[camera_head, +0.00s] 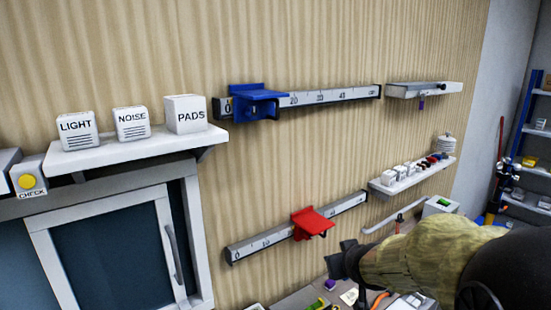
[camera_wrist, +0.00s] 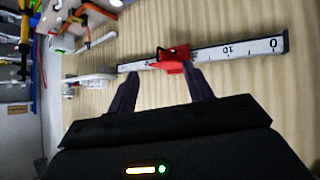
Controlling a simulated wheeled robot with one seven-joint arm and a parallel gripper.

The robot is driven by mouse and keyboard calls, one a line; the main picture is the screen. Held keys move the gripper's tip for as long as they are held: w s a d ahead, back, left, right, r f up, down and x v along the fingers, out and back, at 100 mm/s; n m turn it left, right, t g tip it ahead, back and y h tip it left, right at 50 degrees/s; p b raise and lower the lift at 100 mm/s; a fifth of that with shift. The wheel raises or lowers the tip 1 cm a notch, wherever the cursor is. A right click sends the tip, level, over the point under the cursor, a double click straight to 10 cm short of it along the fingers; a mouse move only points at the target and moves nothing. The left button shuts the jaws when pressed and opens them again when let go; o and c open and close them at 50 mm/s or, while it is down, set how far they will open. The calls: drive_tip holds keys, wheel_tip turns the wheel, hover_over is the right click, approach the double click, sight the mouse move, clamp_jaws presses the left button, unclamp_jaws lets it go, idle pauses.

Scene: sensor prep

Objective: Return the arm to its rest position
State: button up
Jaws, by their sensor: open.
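My gripper (camera_head: 342,262) is in front of the wood-panelled wall at the lower middle of the head view, just below and right of the red slider (camera_head: 312,222). My arm reaches in from the lower right. In the wrist view my gripper (camera_wrist: 160,85) shows two dark fingers spread apart with nothing between them. The red slider (camera_wrist: 172,60) lies beyond the fingertips on the lower scale rail (camera_wrist: 228,52) and appears clear of them.
A blue slider (camera_head: 256,100) sits on the upper rail (camera_head: 335,96). A shelf (camera_head: 130,150) with LIGHT, NOISE and PADS blocks is at left. A small shelf (camera_head: 412,180) holds several items at right. A cluttered worktop (camera_head: 300,297) lies below my gripper.

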drive_tip(key=s+f+m+g, duration=0.1)
drive_tip(key=s+f+g, duration=0.3)
drive_tip(key=s, duration=0.5)
drive_tip(key=s+f+m+g, duration=0.1)
drive_tip(key=s+f+g, duration=0.2)
drive_tip(key=s+f, duration=0.5)
drive_tip(key=shift+s+a+m+g, duration=0.3)
drive_tip(key=shift+s+a+g, duration=0.1)
drive_tip(key=shift+s, duration=0.4)
drive_tip(key=shift+w+f, duration=0.1)
drive_tip(key=shift+s, duration=0.2)
drive_tip(key=shift+w, duration=0.1)
